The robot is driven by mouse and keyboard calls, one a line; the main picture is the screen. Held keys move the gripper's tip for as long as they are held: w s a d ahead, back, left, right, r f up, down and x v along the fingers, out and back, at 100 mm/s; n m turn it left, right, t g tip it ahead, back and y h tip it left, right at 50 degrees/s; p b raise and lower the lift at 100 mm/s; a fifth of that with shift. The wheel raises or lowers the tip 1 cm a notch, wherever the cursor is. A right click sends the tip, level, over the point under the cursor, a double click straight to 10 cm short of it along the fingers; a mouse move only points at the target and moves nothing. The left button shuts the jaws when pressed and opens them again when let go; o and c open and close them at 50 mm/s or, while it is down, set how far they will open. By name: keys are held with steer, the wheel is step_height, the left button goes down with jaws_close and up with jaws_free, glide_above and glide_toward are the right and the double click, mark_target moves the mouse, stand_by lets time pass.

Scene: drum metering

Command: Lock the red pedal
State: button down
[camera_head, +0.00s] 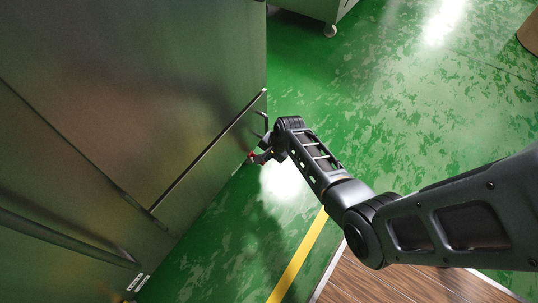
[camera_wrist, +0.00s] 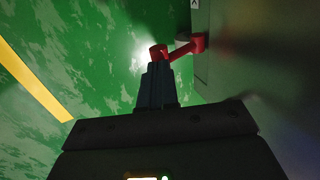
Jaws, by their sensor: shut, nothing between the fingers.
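The red pedal (camera_wrist: 184,49) shows in the wrist view as a bent red bar. It comes out from the lower side of a metal cabinet (camera_wrist: 228,78). In the head view only a small red bit of the pedal (camera_head: 250,157) shows, low on the cabinet's edge. My gripper (camera_wrist: 156,66) is shut, with nothing seen between its fingers. Its fingertips are at the pedal's free end and overlap it in the picture; I cannot tell whether they touch. In the head view my gripper (camera_head: 259,157) is small and partly hidden beside the pedal.
The large metal cabinet fills the left of the head view, with a long handle (camera_head: 70,238) on its face. The green floor (camera_head: 370,130) is open to the right. A yellow line (camera_head: 298,258) crosses it. A wheeled unit (camera_head: 316,10) stands at the back.

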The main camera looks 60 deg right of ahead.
steer(key=shift+f, duration=0.1)
steer(key=shift+t, duration=0.8)
steer(key=f, duration=0.1)
steer(key=s+f+b, duration=0.1)
steer(key=f, duration=0.1)
steer(key=s+f, duration=0.1)
steer(key=f, duration=0.1)
steer(key=shift+b, duration=0.3)
steer(key=shift+r, duration=0.25)
steer(key=shift+w+r+p, duration=0.1)
steer(key=shift+r+p, duration=0.6)
steer(key=shift+p, duration=0.2)
